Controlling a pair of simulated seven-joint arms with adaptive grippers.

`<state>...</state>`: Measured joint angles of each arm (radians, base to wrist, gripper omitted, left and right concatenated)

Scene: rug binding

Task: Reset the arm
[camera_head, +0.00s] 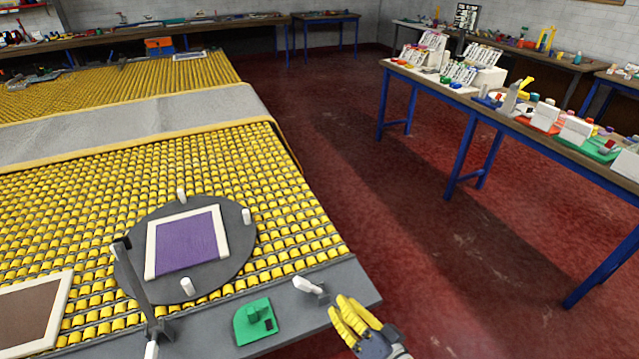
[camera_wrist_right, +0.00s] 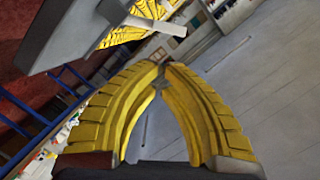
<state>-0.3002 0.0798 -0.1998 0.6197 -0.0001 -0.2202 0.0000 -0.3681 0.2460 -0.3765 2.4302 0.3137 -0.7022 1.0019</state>
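My right gripper (camera_head: 350,312) has yellow ribbed fingers and is at the bottom of the head view, just off the grey front corner of the roller table. In the right wrist view its fingertips (camera_wrist_right: 161,72) come together with nothing visible between them. It looks shut and empty, and apart from the table. My left gripper does not show in either view.
The roller table (camera_head: 320,275) holds a round grey turntable (camera_head: 235,258) with a white-framed purple rug piece (camera_head: 187,240). A green block (camera_head: 254,320) and a white-handled part (camera_head: 307,286) sit near its edge. Red floor is clear right; a cluttered bench (camera_head: 480,108) stands beyond.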

